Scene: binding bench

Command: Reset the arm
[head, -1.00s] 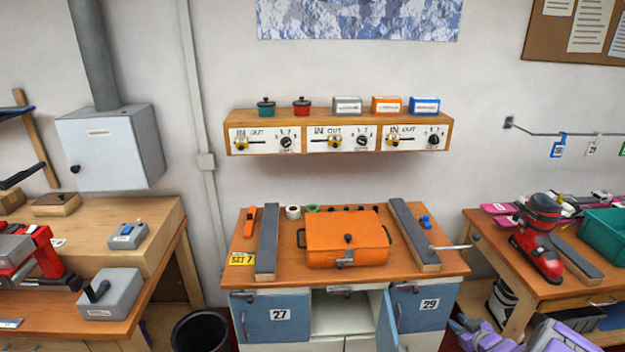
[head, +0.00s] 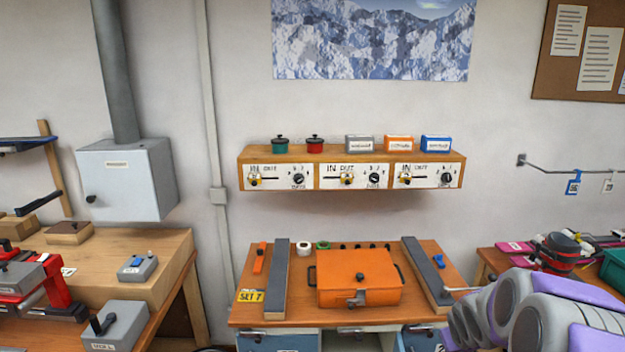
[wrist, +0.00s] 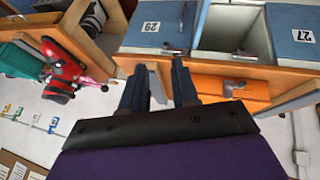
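My gripper (wrist: 160,92) shows in the wrist view, its two dark fingers apart with nothing between them. That view is upside down, and the fingers point toward the bench front with the blue doors numbered 29 (wrist: 160,25) and 27 (wrist: 293,30). In the head view my purple and grey arm fills the lower right corner, in front of the right bench; the gripper's fingers are out of that frame. The orange case (head: 355,275) sits shut on the middle bench (head: 300,318) and shows partly behind the fingers in the wrist view (wrist: 225,87).
A shelf (head: 350,175) with three dial panels holds two small pots and several boxes on the wall. Long grey-topped bars (head: 278,280) flank the case. A left bench (head: 110,255) carries grey switch boxes. A red tool (wrist: 62,68) stands on the right bench.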

